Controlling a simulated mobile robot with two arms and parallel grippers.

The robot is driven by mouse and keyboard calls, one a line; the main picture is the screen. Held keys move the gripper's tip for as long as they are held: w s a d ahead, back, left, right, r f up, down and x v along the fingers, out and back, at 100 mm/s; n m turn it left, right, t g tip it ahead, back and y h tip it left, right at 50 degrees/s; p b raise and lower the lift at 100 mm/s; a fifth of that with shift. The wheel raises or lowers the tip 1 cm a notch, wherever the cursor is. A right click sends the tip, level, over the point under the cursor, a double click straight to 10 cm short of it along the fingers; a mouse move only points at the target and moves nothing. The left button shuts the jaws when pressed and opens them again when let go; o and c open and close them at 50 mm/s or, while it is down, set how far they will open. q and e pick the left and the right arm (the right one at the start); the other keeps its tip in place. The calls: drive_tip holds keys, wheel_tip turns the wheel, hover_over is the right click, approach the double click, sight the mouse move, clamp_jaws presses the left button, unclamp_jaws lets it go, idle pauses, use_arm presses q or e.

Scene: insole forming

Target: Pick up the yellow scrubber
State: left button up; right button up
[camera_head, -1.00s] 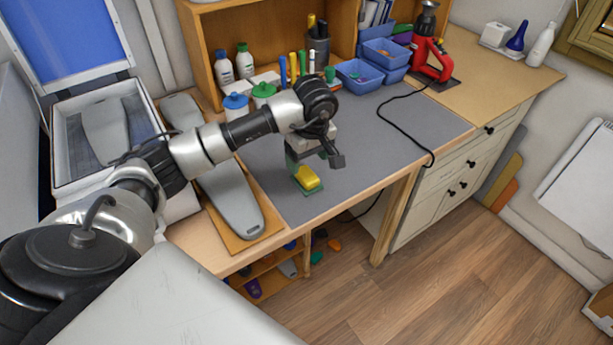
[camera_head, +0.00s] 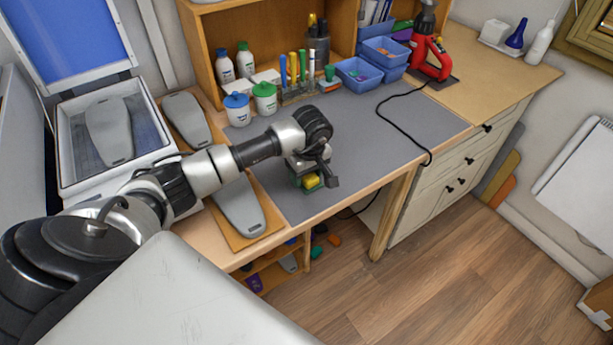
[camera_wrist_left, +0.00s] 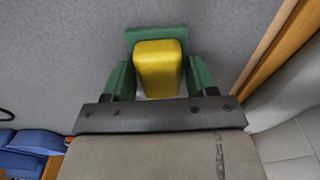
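The yellow scrubber (camera_head: 312,181) lies on the grey mat near the front edge of the workbench. In the left wrist view the yellow scrubber (camera_wrist_left: 158,65) shows as a yellow block with a green part at its far end. My left gripper (camera_head: 314,183) is low over it, pointing down. In the wrist view its green fingers stand on either side of the yellow block, with narrow gaps, so it looks open around the scrubber. Contact with the block cannot be made out. My right gripper is not in view.
Grey insole shapes lie on a wooden board (camera_head: 265,236) left of the mat (camera_head: 375,130). Blue bins (camera_head: 360,74), a red tool (camera_head: 431,60) with a black cable, a pen holder and lidded jars (camera_head: 237,109) stand further back. The mat's right part is mostly clear.

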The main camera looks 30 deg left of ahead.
use_arm(q)
drive_tip(key=c, duration=0.4)
drive_tip(key=shift+o, duration=0.2)
drive_tip(key=shift+r, duration=0.1)
drive_tip(key=shift+r+b, duration=0.35)
drive_tip(key=shift+r, duration=0.2)
wheel_tip(320, 180, up, 3)
drive_tip(key=shift+f+b, duration=0.1)
drive_tip(key=shift+b, duration=0.5)
drive_tip(key=s+d+r+b, duration=0.2)
drive_tip(key=s+d+r, duration=0.4)
drive_tip(key=d, duration=0.3)
drive_tip(key=shift+s+d+r, duration=0.25)
drive_tip(key=shift+s+r, duration=0.15)
drive_tip(key=shift+r, duration=0.05)
